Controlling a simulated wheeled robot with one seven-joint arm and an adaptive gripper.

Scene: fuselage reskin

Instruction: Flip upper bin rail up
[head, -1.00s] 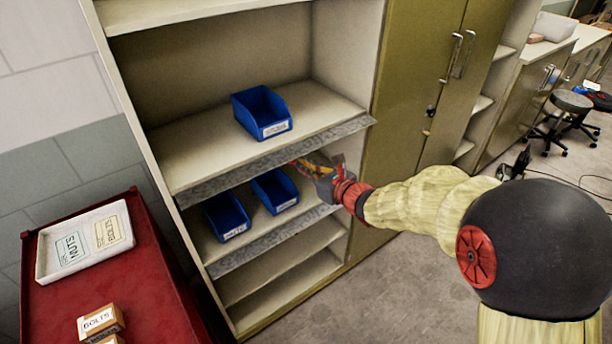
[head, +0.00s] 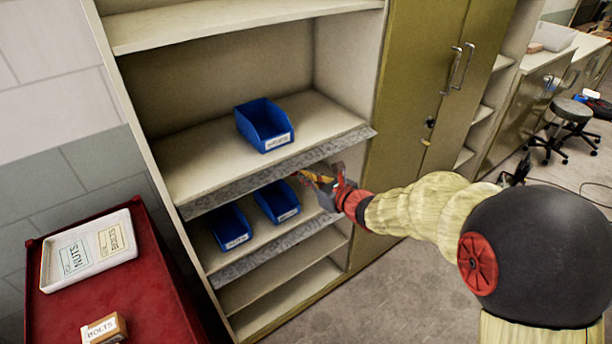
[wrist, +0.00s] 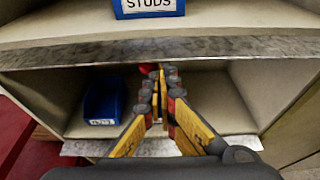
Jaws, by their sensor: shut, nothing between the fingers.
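The upper bin rail (head: 240,178) is a mottled grey strip along the front edge of the upper bin shelf. It slopes outward and down from that edge. It crosses the wrist view as a grey band (wrist: 80,52). My gripper (head: 304,175) is shut and empty, just below the right part of this rail. In the wrist view my fingertips (wrist: 158,72) lie close under the band's lower edge; I cannot tell whether they touch it. A blue bin (head: 263,124) stands on the shelf behind the rail, its label reading STUDS in the wrist view (wrist: 148,8).
Two blue bins (head: 230,226) (head: 277,202) stand on the shelf below, behind a lower grey rail (head: 250,262). A red cart (head: 150,290) with a white tray (head: 50,270) and a BOLTS box (head: 104,328) is at left. Olive cabinet doors (head: 405,90) stand right.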

